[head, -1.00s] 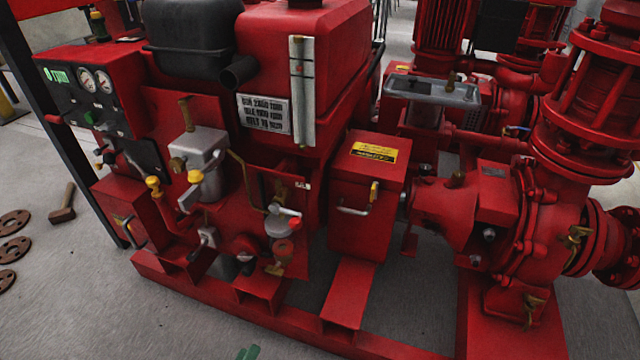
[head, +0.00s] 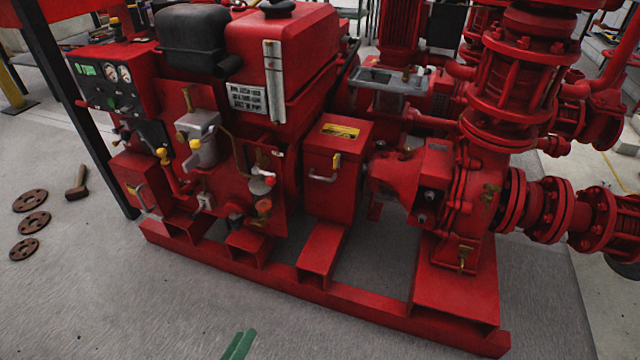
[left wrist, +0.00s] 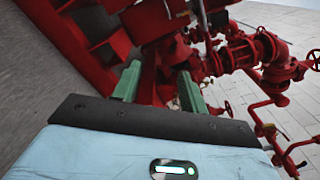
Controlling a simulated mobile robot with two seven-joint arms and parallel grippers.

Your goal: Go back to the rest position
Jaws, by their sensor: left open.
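My left gripper (head: 239,345) shows only as green fingertips at the bottom edge of the head view. In the left wrist view its two green fingers (left wrist: 158,90) stand apart with nothing between them, and the pump set's red parts lie beyond them. The red fire pump set (head: 325,262) stands on its frame in front of me, clear of the fingertips in the head view. Its control panel (head: 108,90) with gauges is at the left. My right gripper is not in view.
Several brown flanges (head: 34,222) and a hammer (head: 77,182) lie on the floor at the left. A dark post (head: 80,110) stands by the panel. Flanged red pipes (head: 560,210) reach out at the right. The grey floor (head: 130,300) in front of the frame is clear.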

